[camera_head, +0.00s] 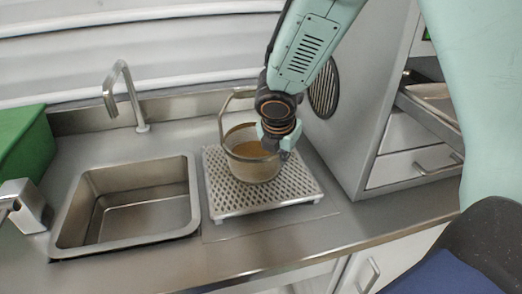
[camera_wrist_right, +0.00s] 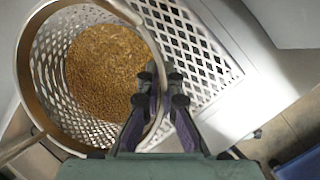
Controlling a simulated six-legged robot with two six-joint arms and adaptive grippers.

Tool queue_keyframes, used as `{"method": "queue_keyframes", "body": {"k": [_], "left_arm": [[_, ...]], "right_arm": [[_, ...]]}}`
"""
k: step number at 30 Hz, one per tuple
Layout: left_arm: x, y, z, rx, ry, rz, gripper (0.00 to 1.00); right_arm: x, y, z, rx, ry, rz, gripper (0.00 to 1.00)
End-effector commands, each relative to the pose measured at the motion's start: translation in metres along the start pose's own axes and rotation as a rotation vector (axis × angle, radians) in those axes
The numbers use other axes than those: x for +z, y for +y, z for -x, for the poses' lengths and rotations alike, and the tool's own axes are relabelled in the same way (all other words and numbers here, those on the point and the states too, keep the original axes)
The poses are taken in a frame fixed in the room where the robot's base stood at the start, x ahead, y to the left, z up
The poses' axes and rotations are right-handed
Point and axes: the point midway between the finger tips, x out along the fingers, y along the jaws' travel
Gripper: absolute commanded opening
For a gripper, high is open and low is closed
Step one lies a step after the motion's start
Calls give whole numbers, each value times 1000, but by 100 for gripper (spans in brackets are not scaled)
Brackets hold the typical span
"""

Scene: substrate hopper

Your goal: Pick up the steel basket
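The steel basket (camera_head: 232,153) is a round mesh bucket with a raised hoop handle. It stands upright on a perforated tray (camera_head: 224,201) right of the sink and holds brown grain. In the right wrist view the basket (camera_wrist_right: 47,75) fills the upper left. My right gripper (camera_head: 276,148) comes down from above at the basket's right rim. In the wrist view its two dark fingers (camera_wrist_right: 160,88) straddle the rim, one inside and one outside, closed against it. The far fingertip contact is partly hidden. My left gripper is not in view.
A sink (camera_head: 130,207) with a bent tap (camera_head: 125,88) lies to the left, and a green box (camera_head: 25,140) stands beyond it. A grey cabinet (camera_head: 357,95) with drawers (camera_head: 415,165) stands close on the right. The counter's front strip is clear.

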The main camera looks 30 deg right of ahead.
Motion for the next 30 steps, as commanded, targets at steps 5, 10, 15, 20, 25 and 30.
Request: {"method": "queue_keyframes", "body": {"k": [5,10,15,20,25,30], "left_arm": [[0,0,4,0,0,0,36],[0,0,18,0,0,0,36],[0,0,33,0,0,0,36],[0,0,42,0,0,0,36],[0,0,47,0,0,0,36],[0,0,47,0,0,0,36]], "right_arm": [[4,2,7,3,-2,-3,0],[14,6,31,5,-3,-3,0],[26,9,59,5,-3,-4,0],[34,12,80,4,-3,-3,0],[38,13,91,4,-2,-2,0],[39,13,93,3,-2,-1,0]]}}
